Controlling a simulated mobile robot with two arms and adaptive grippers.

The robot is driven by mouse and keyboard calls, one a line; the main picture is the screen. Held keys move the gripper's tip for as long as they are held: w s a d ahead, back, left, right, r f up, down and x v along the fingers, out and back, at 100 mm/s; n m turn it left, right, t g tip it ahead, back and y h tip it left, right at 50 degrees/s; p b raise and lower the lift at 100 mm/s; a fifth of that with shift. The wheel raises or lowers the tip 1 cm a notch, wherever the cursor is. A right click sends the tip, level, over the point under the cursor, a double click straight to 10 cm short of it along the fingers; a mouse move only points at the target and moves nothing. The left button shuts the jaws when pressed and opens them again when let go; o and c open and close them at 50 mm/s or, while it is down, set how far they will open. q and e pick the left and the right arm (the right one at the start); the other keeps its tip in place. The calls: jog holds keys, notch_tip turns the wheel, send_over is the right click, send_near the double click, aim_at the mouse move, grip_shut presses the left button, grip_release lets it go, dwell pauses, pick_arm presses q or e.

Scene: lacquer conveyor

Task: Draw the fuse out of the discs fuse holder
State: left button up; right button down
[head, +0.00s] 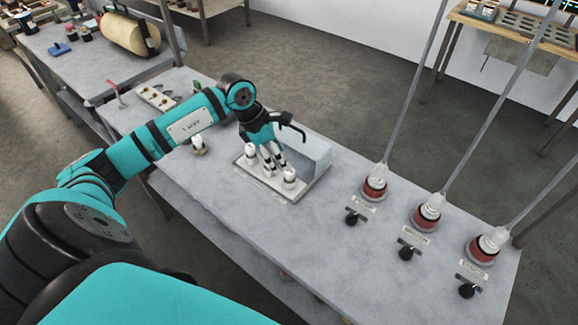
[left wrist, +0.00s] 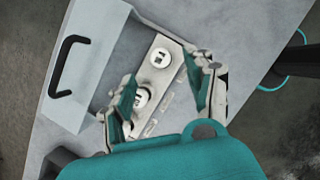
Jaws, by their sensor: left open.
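A pale fuse plate (head: 262,184) lies on the table with white round fuse holders on it. One holder (head: 289,177) stands at its right end and another (head: 251,150) at its left. My left gripper (head: 273,167) is low over the plate, between these two, fingers pointing down. In the left wrist view my open fingers (left wrist: 164,92) straddle the plate; one white holder (left wrist: 143,98) lies near the left finger, and another (left wrist: 161,57) lies farther off. The labels are too small to read, so I cannot tell which is the discs holder. My right gripper is not in view.
A grey cover (head: 308,151) with a black handle (left wrist: 68,65) stands just behind the plate. Three red-and-white fittings (head: 375,185) with tall rods and black knobs (head: 352,218) stand at the right. A tray (head: 158,97) is at the back left. Bare tabletop lies in front.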

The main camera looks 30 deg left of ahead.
aim_at(289, 171)
pick_arm(q)
jog(key=p+x, duration=0.1)
jog(key=x, duration=0.6)
jog(key=shift+w+d+f, duration=0.1)
jog(key=shift+f, duration=0.2)
jog(key=shift+r, duration=0.1)
grip_shut()
